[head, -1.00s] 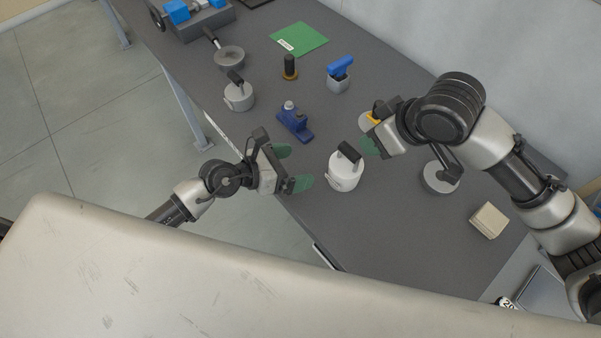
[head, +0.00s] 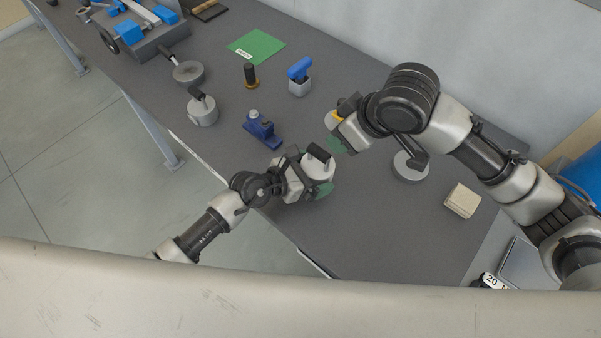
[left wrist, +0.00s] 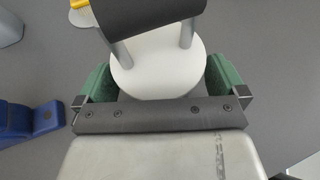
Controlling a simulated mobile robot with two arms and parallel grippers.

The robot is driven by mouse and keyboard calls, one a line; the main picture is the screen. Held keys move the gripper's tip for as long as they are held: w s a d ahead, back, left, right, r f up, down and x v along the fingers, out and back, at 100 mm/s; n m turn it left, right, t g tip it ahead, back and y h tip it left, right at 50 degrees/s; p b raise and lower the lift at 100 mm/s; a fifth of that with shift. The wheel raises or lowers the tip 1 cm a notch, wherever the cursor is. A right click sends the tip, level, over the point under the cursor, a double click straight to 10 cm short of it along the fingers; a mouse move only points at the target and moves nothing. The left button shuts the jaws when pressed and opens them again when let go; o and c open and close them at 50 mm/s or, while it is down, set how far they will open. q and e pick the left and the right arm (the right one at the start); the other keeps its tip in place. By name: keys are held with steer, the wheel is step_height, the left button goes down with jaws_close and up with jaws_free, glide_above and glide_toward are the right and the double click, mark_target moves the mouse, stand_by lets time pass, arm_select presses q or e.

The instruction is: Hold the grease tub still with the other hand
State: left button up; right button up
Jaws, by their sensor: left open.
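The white round tub with a black handle, which I take to be the grease tub (head: 319,168), stands on the grey bench near its front edge. My left gripper (head: 314,180) is open around it. In the left wrist view the tub (left wrist: 158,72) sits between the two green finger pads, with its dark handle above; small gaps seem to remain at the sides. My right gripper (head: 337,140) hangs behind the tub, beside a round piece with a yellow part (head: 333,119). Its fingers are mostly hidden, so its opening does not show.
A blue tool (head: 262,131) lies left of the tub, and a grey handled pot (head: 202,110) stands farther left. A grey disc with an upright handle (head: 410,167) and a beige block (head: 462,200) are to the right. The bench front is clear.

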arm_select(q)
steer(key=shift+d+f, duration=0.1)
steer(key=shift+c, duration=0.3)
steer(key=c, duration=0.9)
steer(key=o, duration=0.6)
steer(key=shift+c, duration=0.2)
steer(key=c, duration=0.5)
steer(key=shift+f, duration=0.1)
